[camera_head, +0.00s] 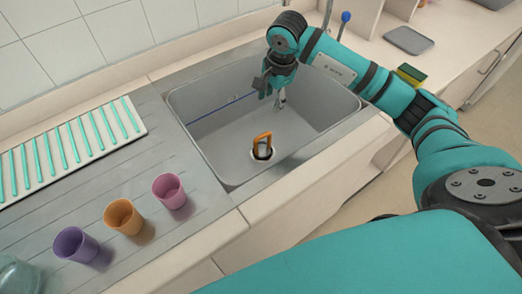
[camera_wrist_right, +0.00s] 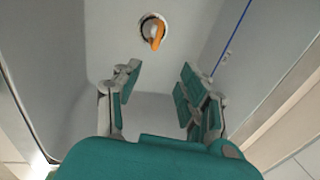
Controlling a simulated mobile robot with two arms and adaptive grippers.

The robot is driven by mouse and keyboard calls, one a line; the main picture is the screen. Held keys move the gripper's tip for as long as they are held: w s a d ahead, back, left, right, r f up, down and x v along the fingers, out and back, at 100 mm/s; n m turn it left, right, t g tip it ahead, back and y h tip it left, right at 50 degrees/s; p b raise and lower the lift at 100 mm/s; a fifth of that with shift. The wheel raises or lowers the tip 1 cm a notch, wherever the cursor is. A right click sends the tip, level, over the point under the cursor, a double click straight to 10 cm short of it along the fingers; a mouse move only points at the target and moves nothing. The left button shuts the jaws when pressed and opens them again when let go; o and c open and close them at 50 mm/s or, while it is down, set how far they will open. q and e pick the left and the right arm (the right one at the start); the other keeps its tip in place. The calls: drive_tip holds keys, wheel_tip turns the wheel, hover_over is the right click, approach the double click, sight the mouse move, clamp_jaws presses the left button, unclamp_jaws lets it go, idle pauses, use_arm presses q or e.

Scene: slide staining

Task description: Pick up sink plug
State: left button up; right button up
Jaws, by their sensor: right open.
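The sink plug (camera_head: 263,146) has an orange loop handle and sits at the drain in the bottom of the grey sink (camera_head: 215,150). In the right wrist view the plug (camera_wrist_right: 154,33) shows beyond the fingertips, near the top of the picture. My right gripper (camera_head: 279,100) hangs over the sink, above and behind the plug in the head view. The right gripper (camera_wrist_right: 157,92) is open and empty, and its fingers are apart from the plug. My left gripper is not in view.
Purple (camera_head: 75,244), orange (camera_head: 123,216) and pink (camera_head: 170,190) cups stand on the drainboard left of the sink. A white rack with green strips (camera_head: 70,150) lies behind them. A blue line runs along the sink wall. A yellow-green sponge (camera_head: 411,74) lies right of the sink.

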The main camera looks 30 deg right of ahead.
wheel_tip(320, 180, down, 3)
drive_tip(key=b, duration=0.2)
drive_tip(key=p, duration=0.2)
approach(263, 135)
wheel_tip(263, 135, down, 5)
drive_tip(key=w, duration=0.1)
drive_tip(key=shift+w+d+f, duration=0.15)
drive_tip(key=shift+w+f, duration=0.05)
drive_tip(key=shift+f, duration=0.2)
drive_tip(key=f, duration=0.5)
drive_tip(key=shift+w+p, duration=0.4)
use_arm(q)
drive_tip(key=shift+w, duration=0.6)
use_arm(e)
drive_tip(key=shift+r, duration=0.1)
clamp_jaws()
